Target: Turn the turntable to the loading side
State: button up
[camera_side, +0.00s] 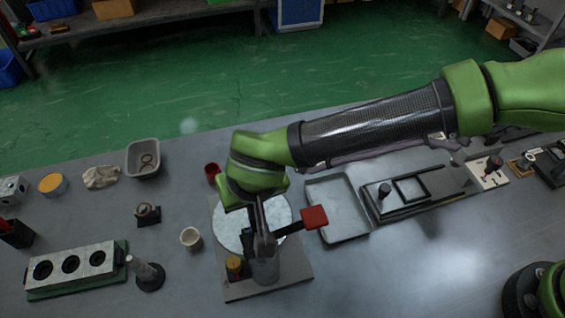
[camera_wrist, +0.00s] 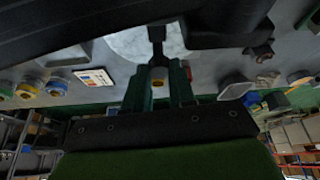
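The turntable (camera_side: 229,225) is a pale round disc on a square grey base plate (camera_side: 285,287) in the middle of the bench. It shows partly at the top of the wrist view (camera_wrist: 125,50). A black bar with a red block (camera_side: 314,217) at its end reaches over the disc's right side. My gripper (camera_side: 264,243) points down over the disc's near part and hides some of it. In the wrist view my fingers (camera_wrist: 160,75) stand apart, with a dark stem and a yellow piece showing between or beyond them. Contact with the bar cannot be told.
A yellow-topped peg (camera_side: 233,266) and a grey cylinder (camera_side: 265,270) stand at the plate's near side. A shallow tray (camera_side: 337,208) is to the right, a white cup (camera_side: 191,238) to the left, a red cup (camera_side: 212,172) behind.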

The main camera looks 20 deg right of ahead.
grip_shut()
jog(key=shift+m+h, duration=0.3)
jog(key=shift+m, duration=0.3)
jog(key=shift+a+m+h, duration=0.15)
jog(key=shift+m+h, duration=0.3)
jog(key=shift+m, duration=0.7)
jog(key=shift+a+m+h, duration=0.1)
jog(key=shift+m+h, duration=0.35)
jog(key=shift+m, duration=0.7)
jog(key=shift+a+m+g+h, duration=0.1)
jog(key=shift+m+g+h, duration=0.45)
jog(key=shift+m, duration=1.45)
jog(key=shift+w+a+m+g+h, duration=0.1)
jog(key=shift+m+g+h, duration=0.35)
jog(key=shift+m, duration=1.45)
jog(key=o, duration=0.8)
grip_release()
